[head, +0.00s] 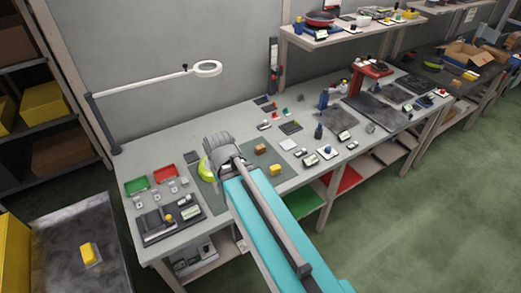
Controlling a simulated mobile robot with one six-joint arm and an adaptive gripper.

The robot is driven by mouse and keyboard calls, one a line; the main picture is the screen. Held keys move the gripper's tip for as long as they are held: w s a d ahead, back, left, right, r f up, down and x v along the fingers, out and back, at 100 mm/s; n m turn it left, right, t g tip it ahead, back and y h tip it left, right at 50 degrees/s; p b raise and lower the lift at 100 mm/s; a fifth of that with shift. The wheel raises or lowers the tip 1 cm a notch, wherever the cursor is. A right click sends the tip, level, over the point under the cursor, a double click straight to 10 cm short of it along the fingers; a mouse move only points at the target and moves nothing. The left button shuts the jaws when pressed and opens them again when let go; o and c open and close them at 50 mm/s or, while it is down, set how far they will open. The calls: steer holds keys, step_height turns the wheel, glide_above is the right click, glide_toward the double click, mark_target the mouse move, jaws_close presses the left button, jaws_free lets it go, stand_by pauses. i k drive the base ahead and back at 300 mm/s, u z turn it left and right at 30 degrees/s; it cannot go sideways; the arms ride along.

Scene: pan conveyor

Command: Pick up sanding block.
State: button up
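I cannot tell for sure which object is the sanding block. A small tan-brown block (260,149) lies on the dark green mat (206,200) on the workbench. A small yellow block (275,170) lies just in front of it, near the bench's front edge. My gripper (218,148) is the grey end of my arm, above the mat and to the left of both blocks, apart from them. Its fingers are not clearly seen. A yellow-green round object (206,170) shows beside it, partly hidden by my arm.
A red tray (164,174) and a green tray (138,186) stand at the left of the bench. A magnifier lamp (208,69) reaches over the back. Small parts and tools lie to the right. Another yellow block (90,255) lies on a dark surface at lower left.

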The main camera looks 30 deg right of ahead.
mark_target(259, 149)
steer(key=z, duration=0.05)
steer(key=k, duration=1)
steer(key=z, duration=0.45)
steer(key=i, duration=1)
steer(key=u, duration=0.05)
